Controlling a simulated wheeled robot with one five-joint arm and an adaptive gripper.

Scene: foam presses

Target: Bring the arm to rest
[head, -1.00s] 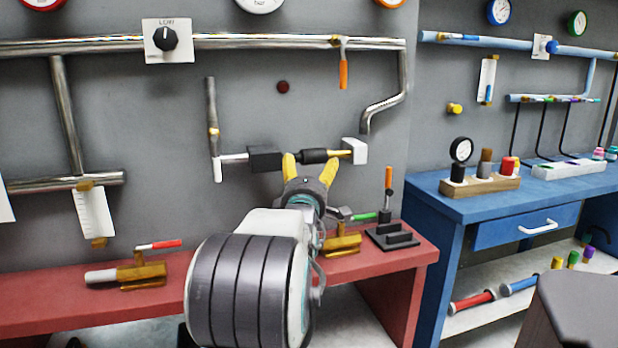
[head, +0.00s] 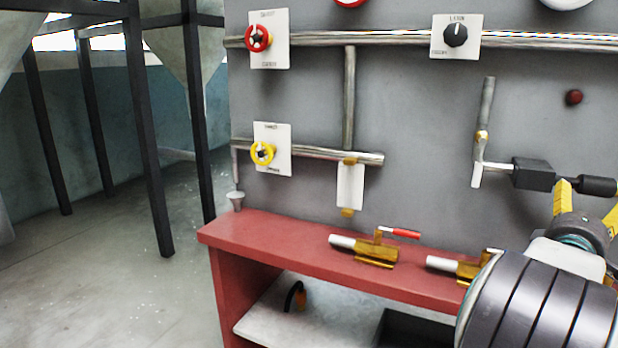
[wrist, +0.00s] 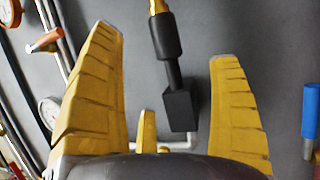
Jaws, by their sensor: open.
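My gripper (head: 588,203) is at the right edge of the head view, raised above the red bench, in front of the grey panel. Its yellow fingers are spread, and the right one is partly cut off by the picture edge. In the wrist view the two ribbed yellow fingers (wrist: 170,95) stand wide apart with nothing held between them. Behind the gap is a black block-shaped fitting (wrist: 180,111) on the panel; it also shows in the head view (head: 533,174). I cannot tell whether a finger touches it.
The red bench (head: 265,237) carries brass clamp fittings (head: 376,254). The grey panel (head: 420,120) holds steel pipes, a red valve (head: 258,38), a yellow valve (head: 262,152) and a black knob (head: 456,34). Open floor (head: 110,275) and dark posts lie at the left.

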